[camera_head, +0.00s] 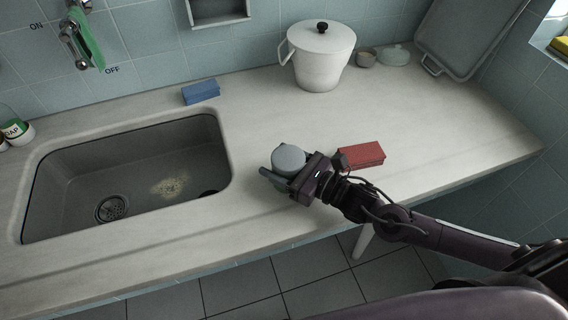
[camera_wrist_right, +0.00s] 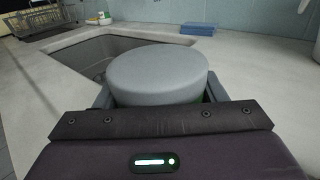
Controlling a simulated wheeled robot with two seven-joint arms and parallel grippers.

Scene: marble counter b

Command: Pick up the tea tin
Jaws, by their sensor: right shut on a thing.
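The tea tin (camera_head: 289,158) is a round container with a grey-blue lid, near the middle of the counter and right of the sink. My right gripper (camera_head: 287,178) is shut on it, with a finger on either side. In the right wrist view, the tin's lid (camera_wrist_right: 158,75) fills the space between the fingers, and a little green shows below it. The lower part of the tin is mostly hidden by the gripper. I cannot tell whether the tin touches the counter. My left gripper is not in view.
A sink (camera_head: 130,180) lies to the left. A red box (camera_head: 361,154) sits close right of my gripper, and a blue sponge-like block (camera_head: 201,92) is behind the sink. A white pot (camera_head: 318,58) stands at the back. The counter front edge is near.

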